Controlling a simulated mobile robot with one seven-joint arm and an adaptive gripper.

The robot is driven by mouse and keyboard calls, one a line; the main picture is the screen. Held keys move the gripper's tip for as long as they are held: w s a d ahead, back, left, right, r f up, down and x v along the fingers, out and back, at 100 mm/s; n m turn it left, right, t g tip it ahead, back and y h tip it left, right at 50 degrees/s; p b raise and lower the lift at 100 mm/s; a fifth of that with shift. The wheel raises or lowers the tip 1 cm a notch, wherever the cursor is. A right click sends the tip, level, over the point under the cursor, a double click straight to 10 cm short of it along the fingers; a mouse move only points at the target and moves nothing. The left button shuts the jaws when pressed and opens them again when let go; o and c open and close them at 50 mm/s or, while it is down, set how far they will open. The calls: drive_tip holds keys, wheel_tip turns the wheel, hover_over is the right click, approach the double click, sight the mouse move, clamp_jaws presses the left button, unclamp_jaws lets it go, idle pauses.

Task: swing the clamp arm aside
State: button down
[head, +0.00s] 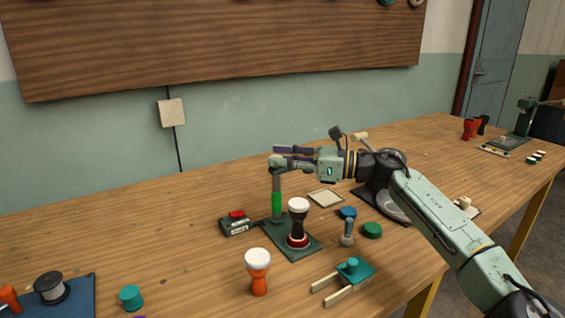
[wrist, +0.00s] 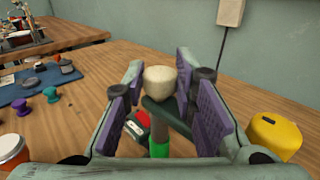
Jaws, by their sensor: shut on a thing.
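The clamp stand has a dark green base plate (head: 306,249) and a bright green post (head: 277,203). The post also shows in the wrist view (wrist: 159,149). The dark green clamp arm (wrist: 166,116) sits at the post's top, with a pale knob (wrist: 160,79) on it. My gripper (head: 276,156) reaches in from the right at the post's top, shut on the clamp arm, with the knob between its purple pads. A black goblet drum (head: 298,222) with a white head and red ring stands upright on the base plate, below and right of the gripper, clear of it.
An orange goblet drum (head: 258,270) and a teal fixture with wooden prongs (head: 350,272) are in front. Blue and green pieces (head: 372,230) lie right.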

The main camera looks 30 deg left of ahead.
drive_tip(key=shift+r, duration=0.1)
drive_tip(key=c, duration=1.3)
unclamp_jaws()
drive_tip(key=shift+a, duration=0.1)
drive_tip(key=v, duration=1.2)
drive_tip(key=shift+w, duration=0.1)
